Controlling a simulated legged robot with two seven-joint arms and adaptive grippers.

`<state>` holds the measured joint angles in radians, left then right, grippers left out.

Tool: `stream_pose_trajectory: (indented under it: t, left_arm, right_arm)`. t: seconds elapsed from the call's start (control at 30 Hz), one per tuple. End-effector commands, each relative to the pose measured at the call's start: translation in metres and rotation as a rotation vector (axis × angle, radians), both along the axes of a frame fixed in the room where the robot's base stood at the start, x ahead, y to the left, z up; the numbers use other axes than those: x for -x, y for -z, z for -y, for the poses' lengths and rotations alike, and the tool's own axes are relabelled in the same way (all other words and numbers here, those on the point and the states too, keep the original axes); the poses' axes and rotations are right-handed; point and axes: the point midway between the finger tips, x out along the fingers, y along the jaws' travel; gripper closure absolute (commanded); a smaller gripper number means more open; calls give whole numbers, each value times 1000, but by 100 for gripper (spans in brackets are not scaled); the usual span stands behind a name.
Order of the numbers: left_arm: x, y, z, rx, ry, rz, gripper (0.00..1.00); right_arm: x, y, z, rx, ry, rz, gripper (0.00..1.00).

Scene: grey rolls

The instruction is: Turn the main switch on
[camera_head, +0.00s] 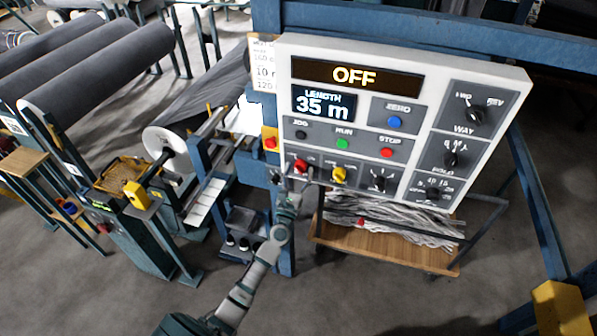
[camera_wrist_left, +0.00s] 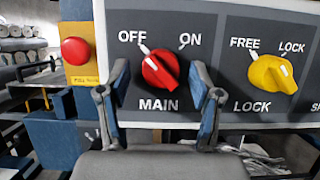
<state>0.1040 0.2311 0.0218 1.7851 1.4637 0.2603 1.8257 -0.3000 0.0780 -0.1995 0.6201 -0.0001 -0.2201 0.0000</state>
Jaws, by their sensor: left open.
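The main switch is a red rotary knob (camera_head: 301,166) at the lower left of the white control panel (camera_head: 282,95). In the left wrist view the red knob (camera_wrist_left: 160,70) sits above the word MAIN, with OFF at its upper left and ON at its upper right. Its handle slants from upper left, on the OFF side, to lower right. The panel's top display (camera_head: 355,76) reads OFF. My left gripper (camera_head: 291,186) is just below the knob in the head view. In the left wrist view its open fingers (camera_wrist_left: 160,76) stand on either side of the knob, apparently not touching it.
A yellow lock knob (camera_wrist_left: 272,74) is right of the main switch. A red button on a yellow box (camera_wrist_left: 76,51) is at the left. A wooden cart (camera_head: 390,245) with grey strips stands below the panel. Grey rolls (camera_head: 100,65) lie at the left.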

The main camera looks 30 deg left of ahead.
Motion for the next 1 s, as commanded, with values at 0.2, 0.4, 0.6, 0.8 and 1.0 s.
stream_pose_trajectory:
  t: [0.2,0.4,0.6,0.8,1.0]
  left_arm:
    - [0,0,0,-1,0,0,68]
    - [0,0,0,-1,0,0,95]
    - [0,0,0,-25,-1,-6,95]
    - [1,0,-2,-112,-1,-27,95]
    - [1,0,-3,-266,-1,-64,95]
  right_arm:
    - [0,0,0,0,0,0,60]
    - [0,0,0,0,0,0,60]
    - [0,0,0,0,0,0,60]
    - [0,0,1,1,-1,0,60]
    - [0,-2,2,2,-2,0,60]
